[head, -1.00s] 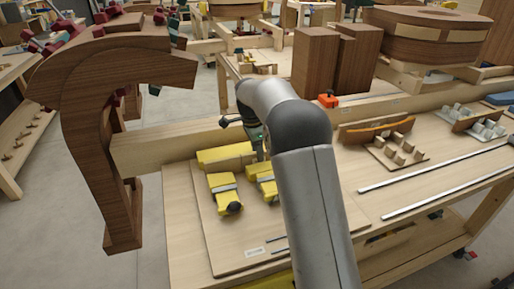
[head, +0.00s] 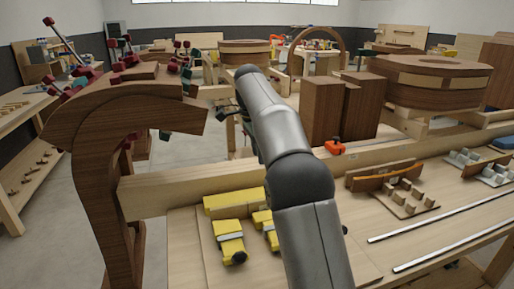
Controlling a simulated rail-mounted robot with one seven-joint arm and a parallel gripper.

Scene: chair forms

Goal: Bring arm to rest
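My arm (head: 290,180) rises from the bottom of the head view, bends at a dark joint and reaches up and away over the workbench. My gripper (head: 228,112) shows only as small dark parts beyond the forearm, left of it. It is mostly hidden, so I cannot tell whether it is open or shut or holds anything. It appears above the wooden rail, apart from the yellow clamps (head: 229,241) on the bench.
A large curved wooden form (head: 98,150) stands close on the left. Dark wooden blocks (head: 322,108) and a round wooden form (head: 430,80) stand to the right. A wooden rail (head: 160,190) crosses behind the clamps. Metal bars (head: 440,225) lie on the bench at right.

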